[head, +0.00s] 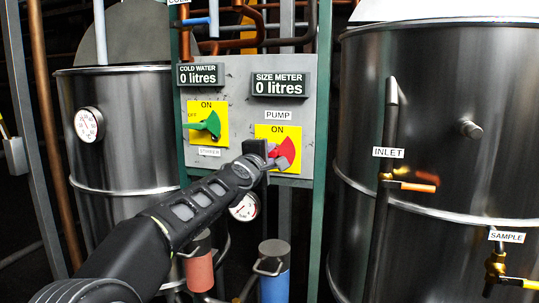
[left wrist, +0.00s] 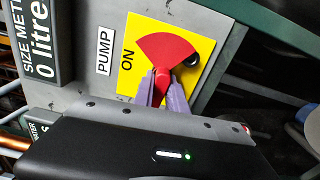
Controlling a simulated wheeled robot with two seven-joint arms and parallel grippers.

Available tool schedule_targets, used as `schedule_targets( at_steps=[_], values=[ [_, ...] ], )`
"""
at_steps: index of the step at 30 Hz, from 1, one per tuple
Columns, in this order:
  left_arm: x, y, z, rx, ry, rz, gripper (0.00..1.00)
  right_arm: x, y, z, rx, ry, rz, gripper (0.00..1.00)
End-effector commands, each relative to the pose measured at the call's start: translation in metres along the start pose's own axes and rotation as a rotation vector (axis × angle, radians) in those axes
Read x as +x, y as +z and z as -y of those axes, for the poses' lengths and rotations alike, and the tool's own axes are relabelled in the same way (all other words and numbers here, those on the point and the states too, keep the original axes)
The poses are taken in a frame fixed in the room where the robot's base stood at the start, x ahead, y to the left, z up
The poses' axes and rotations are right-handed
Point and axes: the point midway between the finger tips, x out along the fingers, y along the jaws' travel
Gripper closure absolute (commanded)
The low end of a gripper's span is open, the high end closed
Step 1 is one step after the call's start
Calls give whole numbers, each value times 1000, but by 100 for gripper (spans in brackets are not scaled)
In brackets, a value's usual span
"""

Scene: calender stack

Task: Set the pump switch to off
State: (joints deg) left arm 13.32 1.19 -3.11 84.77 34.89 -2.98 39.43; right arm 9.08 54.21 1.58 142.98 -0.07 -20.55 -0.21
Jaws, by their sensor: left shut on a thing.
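The red pump switch (head: 287,150) sits on a yellow plate (head: 268,131) marked ON at its top, under the PUMP label (head: 278,115). My left gripper (head: 271,160) reaches it from the lower left and covers the plate's lower left part. In the left wrist view, the purple fingertips of my left gripper (left wrist: 163,82) are shut on the narrow stem of the red switch (left wrist: 164,50). Its broad fan end points away from the ON marking, toward the right in the head view. No OFF marking shows on this plate. My right gripper is out of view.
A green stirrer switch (head: 211,124) on its own yellow plate is to the left on the same grey panel (head: 237,90). Large steel tanks stand left (head: 118,160) and right (head: 450,130). Red (head: 199,270) and blue (head: 273,285) cylinders are below the panel.

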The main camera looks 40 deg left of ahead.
Motion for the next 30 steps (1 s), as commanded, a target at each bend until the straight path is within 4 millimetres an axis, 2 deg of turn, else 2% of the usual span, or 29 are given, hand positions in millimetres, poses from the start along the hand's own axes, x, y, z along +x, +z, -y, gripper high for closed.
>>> schedule_targets(
  at_steps=[14, 15, 22, 30],
  values=[
    [0, 0, 1, -22, -1, -1, 100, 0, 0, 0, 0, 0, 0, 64],
    [0, 0, 1, -21, -1, -1, 81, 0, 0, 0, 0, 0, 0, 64],
    [0, 0, 1, -19, -1, -1, 62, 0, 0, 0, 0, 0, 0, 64],
    [-1, 0, 0, -18, 0, -1, 62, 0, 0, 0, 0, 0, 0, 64]
  ],
)
